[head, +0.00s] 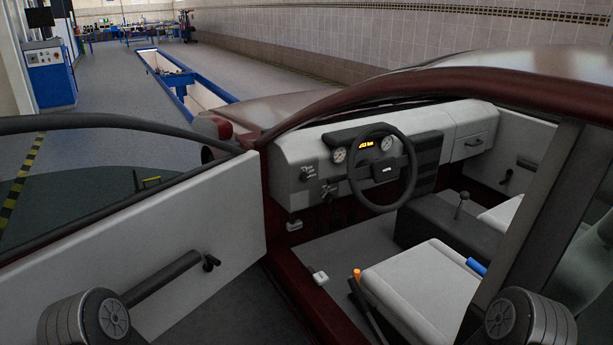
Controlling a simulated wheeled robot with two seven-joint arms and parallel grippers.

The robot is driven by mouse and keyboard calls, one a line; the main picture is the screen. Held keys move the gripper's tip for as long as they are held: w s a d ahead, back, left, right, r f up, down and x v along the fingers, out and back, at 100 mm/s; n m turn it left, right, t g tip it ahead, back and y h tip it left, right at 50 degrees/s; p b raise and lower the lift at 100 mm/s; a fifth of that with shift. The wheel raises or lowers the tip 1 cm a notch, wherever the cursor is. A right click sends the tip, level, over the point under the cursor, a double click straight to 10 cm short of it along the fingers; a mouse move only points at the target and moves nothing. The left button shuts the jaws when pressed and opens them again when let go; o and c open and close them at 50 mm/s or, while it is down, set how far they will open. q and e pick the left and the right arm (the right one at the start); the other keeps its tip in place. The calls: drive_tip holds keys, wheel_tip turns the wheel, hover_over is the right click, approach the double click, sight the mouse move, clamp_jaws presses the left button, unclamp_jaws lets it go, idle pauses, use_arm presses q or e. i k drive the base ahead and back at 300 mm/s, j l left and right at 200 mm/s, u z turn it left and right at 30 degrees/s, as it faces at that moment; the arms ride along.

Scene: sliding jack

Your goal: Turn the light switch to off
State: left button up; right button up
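The car's light grey dashboard (300,150) shows through the open driver's door in the head view. Two small dark controls sit on it left of the steering wheel (381,168): an upper knob (307,172) and a lower one (328,191). Either may be the light switch; they are too small to tell which, or how it is set. Neither gripper shows. Only rounded parts of my own arms stand at the bottom left and bottom right corners, well short of the dashboard.
The open door (190,245), with a dark armrest, stands at the left. The dark red pillar (275,215) edges the opening. A lever with an orange tip (357,274) stands beside the grey seat (425,290). A dark frame (555,205) crosses the right side.

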sight(305, 176)
drive_tip(key=i+j+z, duration=0.1)
drive_tip(key=z, duration=0.35)
drive_tip(key=i+j+z, duration=0.15)
drive_tip(key=z, duration=0.3)
drive_tip(key=j+z, duration=0.15)
drive_tip(key=z, duration=0.35)
drive_tip(key=i+j+z, duration=0.2)
drive_tip(key=j, duration=0.55)
drive_tip(key=i+j+z, duration=0.25)
drive_tip(key=j, duration=0.55)
drive_tip(key=j+z, duration=0.2)
drive_tip(key=j, duration=1.05)
